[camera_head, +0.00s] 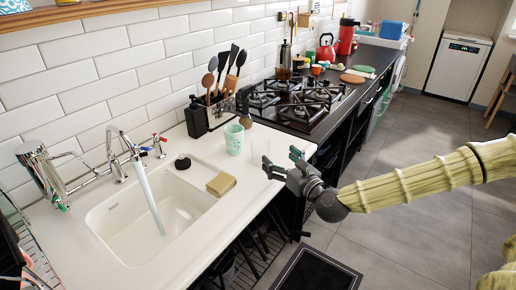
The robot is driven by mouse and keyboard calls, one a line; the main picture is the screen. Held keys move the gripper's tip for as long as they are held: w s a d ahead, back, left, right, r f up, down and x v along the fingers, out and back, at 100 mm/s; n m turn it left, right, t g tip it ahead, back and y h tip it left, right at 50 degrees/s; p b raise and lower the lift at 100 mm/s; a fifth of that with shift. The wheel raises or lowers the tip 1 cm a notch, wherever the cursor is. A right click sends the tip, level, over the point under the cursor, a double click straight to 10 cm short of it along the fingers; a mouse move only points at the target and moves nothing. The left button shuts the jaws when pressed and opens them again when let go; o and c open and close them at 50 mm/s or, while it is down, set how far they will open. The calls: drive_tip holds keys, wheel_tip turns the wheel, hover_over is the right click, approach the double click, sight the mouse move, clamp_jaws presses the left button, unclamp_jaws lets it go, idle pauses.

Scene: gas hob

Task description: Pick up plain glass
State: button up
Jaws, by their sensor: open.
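A plain clear glass (259,151), faint and see-through, stands upright on the white counter right of the sink. A mint green patterned cup (234,139) stands just to its left. My gripper (281,161) reaches in from the right over the counter's edge, beside the glass. Its fingers are spread and hold nothing. The fingertips are close to the right side of the glass in the picture; I cannot tell whether they touch it.
The white sink (140,226) has its tap (133,158) running. A sponge (221,184) lies between sink and glass. The gas hob (298,103) lies behind. Open floor (410,215) is at the right.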

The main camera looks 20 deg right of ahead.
sight(265, 149)
drive_tip(key=x, duration=0.5)
drive_tip(key=shift+w+f, duration=0.15)
drive_tip(key=shift+w, duration=0.05)
drive_tip(key=shift+w+d, duration=0.25)
drive_tip(key=shift+w+a, duration=0.35)
drive_tip(key=shift+a, duration=0.05)
drive_tip(key=shift+w+a+f+p, duration=0.1)
drive_tip(key=shift+w+a+p, duration=0.2)
drive_tip(key=shift+w, duration=0.25)
drive_tip(key=shift+w+a+p, duration=0.2)
drive_tip(key=shift+w+a, duration=0.1)
drive_tip(key=shift+w, duration=0.25)
drive_tip(key=shift+x, duration=0.95)
drive_tip(key=shift+f, duration=0.1)
drive_tip(key=c, duration=1.3)
